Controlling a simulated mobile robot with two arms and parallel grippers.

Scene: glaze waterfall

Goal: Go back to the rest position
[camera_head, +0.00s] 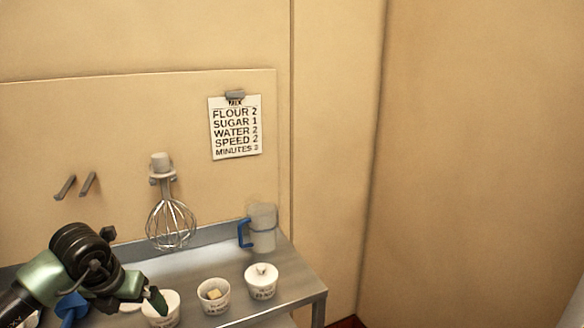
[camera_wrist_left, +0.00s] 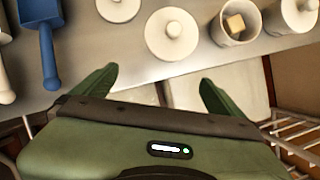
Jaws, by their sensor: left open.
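My left gripper (camera_head: 150,302) is at the lower left, over the front of the metal table (camera_head: 297,274). In the left wrist view its two green fingers (camera_wrist_left: 155,92) stand wide apart with nothing between them. Part of a white tub (camera_head: 166,312) shows behind the fingertips in the head view; I cannot tell whether they touch. In the wrist view the lidded white tubs (camera_wrist_left: 172,36) lie beyond the fingers. My right gripper is not in view.
An open tub (camera_head: 214,297) holds a pale block, beside a lidded tub (camera_head: 261,281). A blue-handled jug (camera_head: 262,232) stands behind. A whisk (camera_head: 171,222) and recipe card (camera_head: 235,128) hang on the wall. A blue scoop (camera_wrist_left: 48,50) lies left. A wire rack (camera_wrist_left: 295,135) is lower right.

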